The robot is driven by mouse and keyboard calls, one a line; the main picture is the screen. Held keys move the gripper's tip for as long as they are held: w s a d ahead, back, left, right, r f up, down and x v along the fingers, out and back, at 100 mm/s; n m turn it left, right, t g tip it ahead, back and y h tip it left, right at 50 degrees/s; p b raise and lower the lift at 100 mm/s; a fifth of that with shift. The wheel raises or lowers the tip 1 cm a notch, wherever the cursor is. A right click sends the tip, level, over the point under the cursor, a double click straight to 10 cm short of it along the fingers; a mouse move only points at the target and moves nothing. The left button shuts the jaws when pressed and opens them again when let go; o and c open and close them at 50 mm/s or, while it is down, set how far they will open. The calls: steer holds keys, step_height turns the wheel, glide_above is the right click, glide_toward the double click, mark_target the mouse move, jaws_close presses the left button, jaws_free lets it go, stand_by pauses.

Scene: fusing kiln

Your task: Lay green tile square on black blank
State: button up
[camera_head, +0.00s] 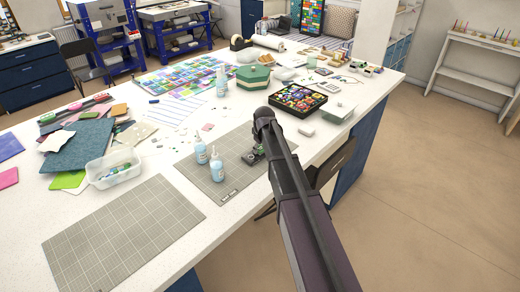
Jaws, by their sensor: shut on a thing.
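My arm reaches in from the lower right, and my gripper (258,147) is low over the grey cutting mat (232,185), to the right of the bottles. It is shut on the green tile (260,149), which shows only as a small green patch beside the fingers. The black blank (250,158) appears as a small dark piece on the mat just under and left of my gripper. The arm and fingers hide part of both pieces. I cannot tell whether the tile touches the blank or whether it is square to it.
Blue-white bottles (217,167) stand on the mat close left of my gripper. A black tray of colourful pieces (298,98) lies behind it, right. A clear tub (114,167) is at left. A second grey mat (124,238) at the front left is bare.

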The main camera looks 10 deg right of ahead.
steer(key=shift+f, duration=0.1)
steer(key=o, duration=1.3)
steer(key=p+v, duration=1.1)
steer(key=v, duration=0.1)
stand_by(0.7)
steer(key=s+m+g, duration=0.1)
steer(key=s+m, duration=0.1)
steer(key=s, duration=0.6)
steer(key=s+m+g, duration=0.1)
steer(key=s+m, duration=0.1)
steer(key=s, duration=0.7)
steer(key=s+m+g, duration=0.1)
steer(key=s+m, duration=0.1)
steer(key=s, duration=0.7)
steer(key=shift+a+f, duration=0.15)
steer(key=shift+f, duration=0.1)
steer(key=shift+w, duration=0.1)
